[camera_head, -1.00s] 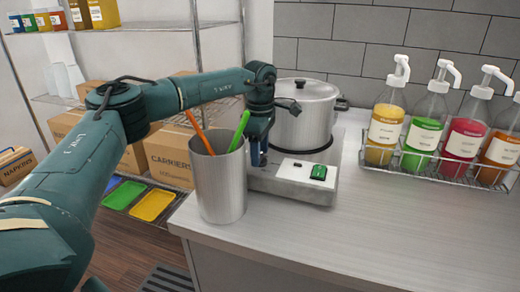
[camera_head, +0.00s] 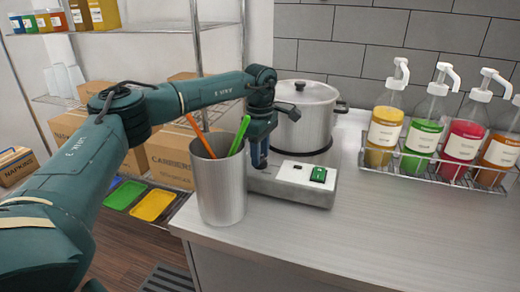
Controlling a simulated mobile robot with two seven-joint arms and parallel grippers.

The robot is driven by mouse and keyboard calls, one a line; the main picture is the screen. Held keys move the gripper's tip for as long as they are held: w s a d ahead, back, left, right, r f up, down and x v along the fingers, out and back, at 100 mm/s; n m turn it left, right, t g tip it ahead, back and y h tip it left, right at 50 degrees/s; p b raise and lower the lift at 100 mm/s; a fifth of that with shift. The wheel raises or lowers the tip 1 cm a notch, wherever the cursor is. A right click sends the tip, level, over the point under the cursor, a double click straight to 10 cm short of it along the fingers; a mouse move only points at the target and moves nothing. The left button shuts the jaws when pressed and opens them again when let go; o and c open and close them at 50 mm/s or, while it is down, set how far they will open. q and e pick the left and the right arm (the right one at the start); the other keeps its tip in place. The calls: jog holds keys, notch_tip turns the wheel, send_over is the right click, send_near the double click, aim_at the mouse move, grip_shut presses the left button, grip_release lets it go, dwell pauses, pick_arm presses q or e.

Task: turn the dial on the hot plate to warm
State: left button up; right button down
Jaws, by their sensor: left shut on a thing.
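The hot plate (camera_head: 315,194) is a low grey unit on the counter, with a steel lidded pot (camera_head: 305,115) on its round top. Its front panel carries a green switch (camera_head: 318,174) at the right. My left gripper (camera_head: 259,160) points down at the left end of this panel, behind the steel cup. It is shut on the dial, which the fingers hide, so its setting cannot be read. My right gripper is not in view.
A steel cup (camera_head: 220,190) with an orange and a green stick stands close to my left gripper, near the counter's left edge. A wire rack (camera_head: 430,172) of pump bottles stands at the right. The front counter (camera_head: 400,235) is clear.

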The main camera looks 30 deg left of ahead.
aim_at(261, 158)
pick_arm(q)
jog(key=m+p, duration=0.2)
jog(key=m, duration=0.4)
jog(key=m+p, duration=0.1)
jog(key=m, duration=0.5)
dwell(0.5)
jog(key=o, duration=1)
notch_tip(261, 158, up, 13)
jog(key=b, duration=0.1)
jog(key=shift+b, duration=0.4)
